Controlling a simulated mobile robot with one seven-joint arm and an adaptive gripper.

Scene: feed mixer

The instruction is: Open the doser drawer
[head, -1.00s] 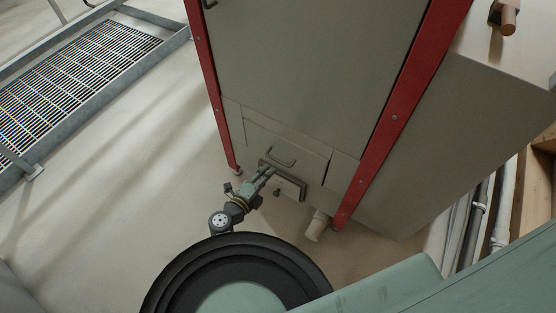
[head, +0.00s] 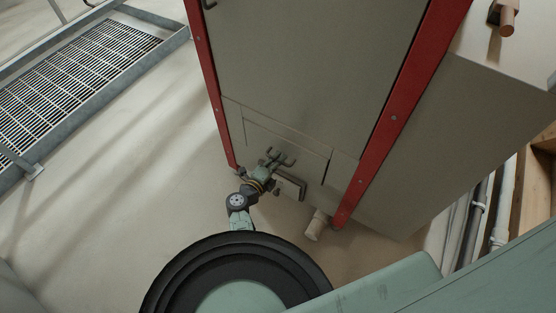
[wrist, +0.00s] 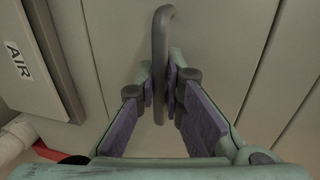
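The doser drawer (head: 300,148) is a grey-beige panel low on the front of the machine. It looks shut, with its front flush with the panels around it. Its handle (wrist: 160,50) is a dark bent bar, seen in the wrist view between my fingers. My gripper (wrist: 161,85) has purple pads on either side of the handle, with narrow gaps beside the bar, so it looks open and not clamped. In the head view my gripper (head: 279,156) is at the drawer front, covering much of the handle.
A box marked AIR (wrist: 30,65) sits left of my fingers in the wrist view. Red posts (head: 385,125) flank the machine front. A pipe stub (head: 316,226) sticks out low on the right. A floor grate (head: 85,70) lies left; the floor between is clear.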

